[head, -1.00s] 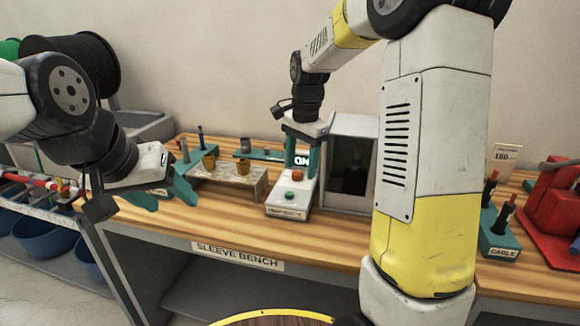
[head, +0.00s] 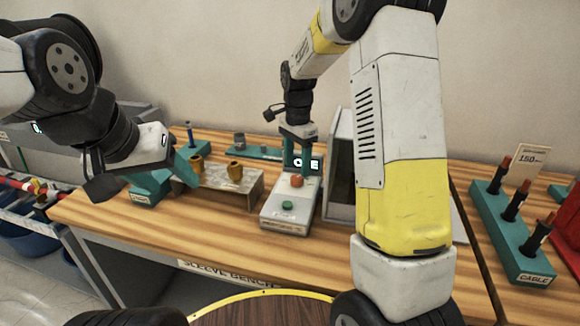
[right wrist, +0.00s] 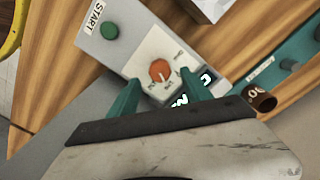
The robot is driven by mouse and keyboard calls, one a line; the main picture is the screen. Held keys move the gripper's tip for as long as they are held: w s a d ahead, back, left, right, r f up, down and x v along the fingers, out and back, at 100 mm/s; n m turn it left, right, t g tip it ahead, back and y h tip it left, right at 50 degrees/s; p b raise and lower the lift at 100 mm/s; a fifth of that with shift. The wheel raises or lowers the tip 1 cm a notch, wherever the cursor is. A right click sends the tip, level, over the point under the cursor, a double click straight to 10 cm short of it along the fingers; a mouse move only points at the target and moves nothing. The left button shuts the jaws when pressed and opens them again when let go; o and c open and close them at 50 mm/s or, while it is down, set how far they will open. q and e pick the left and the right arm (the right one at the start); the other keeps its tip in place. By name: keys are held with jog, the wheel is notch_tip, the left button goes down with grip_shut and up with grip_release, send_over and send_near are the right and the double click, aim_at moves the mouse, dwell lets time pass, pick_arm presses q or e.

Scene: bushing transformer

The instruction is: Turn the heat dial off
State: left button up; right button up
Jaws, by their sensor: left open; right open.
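The heat dial (head: 297,181) is a round orange-red knob on a grey-white control box (head: 287,222). In the right wrist view the dial (right wrist: 160,70) sits on a pale plate with markings too small to read. A lit display (head: 308,163) beside it seems to read ON, partly covered by my fingers. My right gripper (head: 297,157) points down over the box, open. In the right wrist view its teal fingertips (right wrist: 160,80) stand on either side of the dial; contact cannot be told. My left gripper (head: 168,180) is open and empty at the bench's left.
A green START button (head: 287,205) is near the box's front. A stand with brass-coloured sleeves (head: 235,172) is to its left, a dark-fronted cabinet (head: 341,165) to its right. A teal cable rack (head: 515,235) stands further right. The wooden bench front is clear.

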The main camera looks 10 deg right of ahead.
aim_at(297, 177)
jog(key=shift+f, duration=2.3)
grip_shut()
